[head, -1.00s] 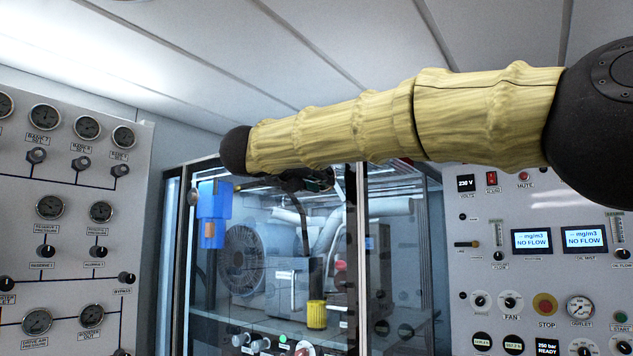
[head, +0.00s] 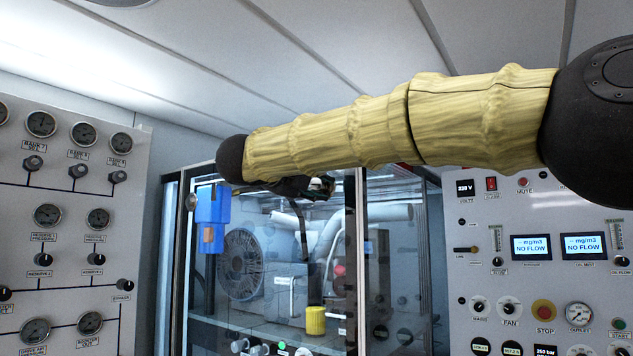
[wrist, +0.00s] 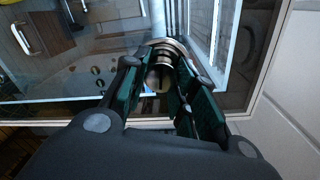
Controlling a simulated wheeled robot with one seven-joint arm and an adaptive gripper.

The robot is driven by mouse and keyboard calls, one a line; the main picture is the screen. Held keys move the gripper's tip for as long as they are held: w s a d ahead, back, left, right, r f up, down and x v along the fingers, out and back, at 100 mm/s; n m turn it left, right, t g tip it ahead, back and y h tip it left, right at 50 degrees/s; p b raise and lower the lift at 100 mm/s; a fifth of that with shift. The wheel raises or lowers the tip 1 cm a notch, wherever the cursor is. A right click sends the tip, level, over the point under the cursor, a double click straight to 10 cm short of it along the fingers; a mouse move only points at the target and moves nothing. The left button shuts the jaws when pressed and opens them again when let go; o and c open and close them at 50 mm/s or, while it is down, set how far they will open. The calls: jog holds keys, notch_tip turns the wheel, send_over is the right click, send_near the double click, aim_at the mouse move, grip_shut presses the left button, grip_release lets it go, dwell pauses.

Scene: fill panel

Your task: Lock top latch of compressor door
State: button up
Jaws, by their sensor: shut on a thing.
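The compressor door (head: 361,265) is a glass panel with a pale and dark frame, in the middle of the head view. Its glass and frame (wrist: 262,80) also fill the upper wrist view. The top latch (wrist: 167,55) is a round metal piece by the door's edge, between my fingers. My gripper (wrist: 160,85) has its dark green-sided fingers shut on the latch, one on each side. In the head view my gripper (head: 318,188) shows only partly below my yellow-sleeved arm, and the latch is hidden there. I cannot tell how far the latch is turned.
A gauge panel (head: 60,180) stands at the left and a control panel (head: 475,215) at the right. A blue box (head: 211,207) hangs at the door's upper left. The compressor and a yellow cylinder (head: 315,320) show behind the glass. The ceiling is close above my arm.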

jog(key=shift+n, duration=0.7)
jog(key=shift+p, duration=0.3)
jog(key=o, duration=1)
jog(key=shift+o, duration=0.2)
jog(key=v, duration=1.2)
jog(key=shift+a+f, duration=0.15)
